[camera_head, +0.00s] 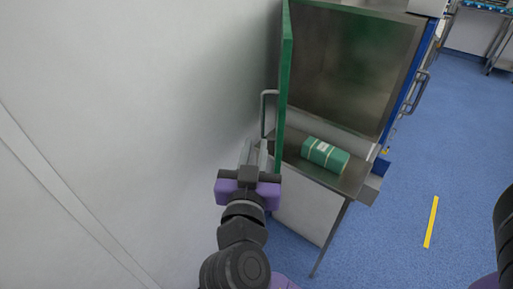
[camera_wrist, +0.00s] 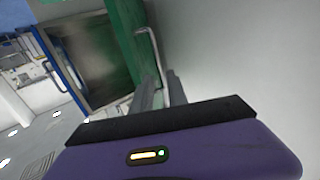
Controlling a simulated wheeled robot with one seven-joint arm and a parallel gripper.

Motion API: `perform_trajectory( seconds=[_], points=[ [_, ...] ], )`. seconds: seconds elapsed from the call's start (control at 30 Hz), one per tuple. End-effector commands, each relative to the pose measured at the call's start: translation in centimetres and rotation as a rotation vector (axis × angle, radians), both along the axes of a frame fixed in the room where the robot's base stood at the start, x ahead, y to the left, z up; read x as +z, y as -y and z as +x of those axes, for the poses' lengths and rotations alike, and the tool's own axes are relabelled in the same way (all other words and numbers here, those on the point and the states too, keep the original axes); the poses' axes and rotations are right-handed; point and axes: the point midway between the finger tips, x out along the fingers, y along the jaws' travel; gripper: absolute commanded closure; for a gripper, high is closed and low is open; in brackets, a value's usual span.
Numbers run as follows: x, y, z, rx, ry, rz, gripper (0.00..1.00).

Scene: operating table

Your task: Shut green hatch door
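The green hatch door (camera_head: 286,70) stands wide open, seen nearly edge-on in the head view, and its green face (camera_wrist: 124,42) shows in the wrist view. Its grey bar handle (camera_head: 264,112) is on the left side of the door, facing the wall. My gripper (camera_head: 255,148) is just below the handle in the head view, with its fingers apart. In the wrist view, the lower part of the handle (camera_wrist: 155,50) shows between the two fingers (camera_wrist: 161,88). I cannot tell whether either finger touches it.
The metal hatch chamber (camera_head: 345,65) is open and looks empty. A green wrapped package (camera_head: 325,155) lies on the steel shelf (camera_head: 350,183) below it. A white wall (camera_head: 130,110) is close on the left. Blue floor is free on the right.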

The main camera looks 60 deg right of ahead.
Motion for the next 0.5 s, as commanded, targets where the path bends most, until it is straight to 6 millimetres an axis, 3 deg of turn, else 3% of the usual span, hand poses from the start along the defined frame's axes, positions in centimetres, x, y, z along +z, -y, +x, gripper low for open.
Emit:
perform_trajectory(
  seconds=[0.3, 0.5],
  points=[
    [-0.1, -4.3, -2.3, 0.006, 0.001, 0.003, 0.81],
    [0.0, -6.2, -3.3, 0.003, 0.001, 0.002, 0.81]
  ],
)
